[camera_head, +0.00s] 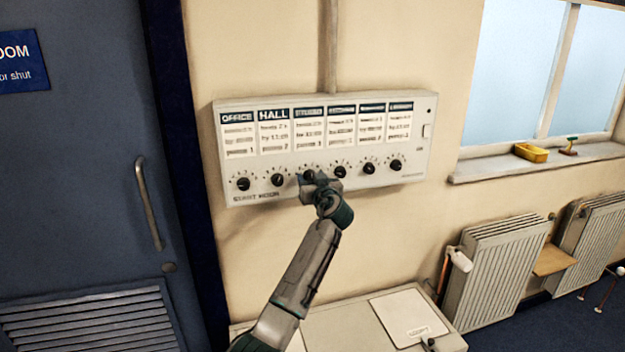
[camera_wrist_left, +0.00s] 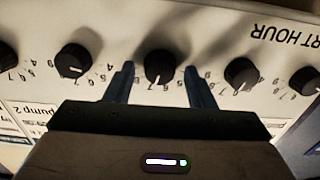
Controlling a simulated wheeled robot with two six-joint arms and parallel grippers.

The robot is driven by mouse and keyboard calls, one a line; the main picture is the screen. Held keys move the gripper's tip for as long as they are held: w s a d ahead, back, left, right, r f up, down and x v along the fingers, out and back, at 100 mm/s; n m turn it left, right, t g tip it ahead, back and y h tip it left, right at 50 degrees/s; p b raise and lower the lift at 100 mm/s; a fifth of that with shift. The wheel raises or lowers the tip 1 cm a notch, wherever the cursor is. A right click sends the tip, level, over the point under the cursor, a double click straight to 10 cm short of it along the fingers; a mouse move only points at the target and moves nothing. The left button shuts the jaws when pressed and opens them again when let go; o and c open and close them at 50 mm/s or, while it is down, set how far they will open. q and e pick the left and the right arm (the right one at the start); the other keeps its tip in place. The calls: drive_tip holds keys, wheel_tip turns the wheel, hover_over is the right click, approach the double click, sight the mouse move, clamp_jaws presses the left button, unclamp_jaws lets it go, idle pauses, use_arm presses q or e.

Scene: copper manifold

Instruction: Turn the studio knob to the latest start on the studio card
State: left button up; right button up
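A white control panel (camera_head: 420,155) on the wall carries a row of cards above a row of black knobs. The first two cards read OFFICE (camera_head: 238,133) and HALL (camera_head: 273,130); the other headings are too blurred to read, so I cannot pick out the studio card. My left gripper (camera_head: 311,178) is at the third knob from the left, mostly covering it. In the left wrist view, upside down, its two fingers (camera_wrist_left: 159,70) stand apart on either side of that knob (camera_wrist_left: 160,62), with gaps showing. The knob's white mark points toward the cards. My right gripper is out of view.
Neighbouring knobs (camera_wrist_left: 240,73) (camera_wrist_left: 75,62) sit close on both sides. A white cabinet (camera_head: 345,325) stands below the panel, with a pale sheet (camera_head: 408,315) on top. Radiators (camera_head: 497,270) and a windowsill with a yellow tray (camera_head: 530,153) are at right; a blue door (camera_head: 80,190) is at left.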

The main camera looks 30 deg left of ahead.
use_arm(q)
drive_tip(key=c, duration=0.7)
drive_tip(key=shift+c, duration=0.5)
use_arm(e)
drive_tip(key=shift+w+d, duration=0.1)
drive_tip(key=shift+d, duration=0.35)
use_arm(q)
drive_tip(key=shift+m, duration=0.4)
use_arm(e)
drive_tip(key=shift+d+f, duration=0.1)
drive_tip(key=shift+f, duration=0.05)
use_arm(q)
drive_tip(key=m+b, duration=0.1)
drive_tip(key=m, duration=0.1)
drive_tip(key=shift+f+m, duration=0.1)
drive_tip(key=shift+m, duration=0.3)
drive_tip(key=m, duration=0.8)
drive_tip(key=shift+w+d, duration=0.15)
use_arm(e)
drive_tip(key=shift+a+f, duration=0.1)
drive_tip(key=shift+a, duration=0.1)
use_arm(q)
drive_tip(key=shift+m, duration=0.3)
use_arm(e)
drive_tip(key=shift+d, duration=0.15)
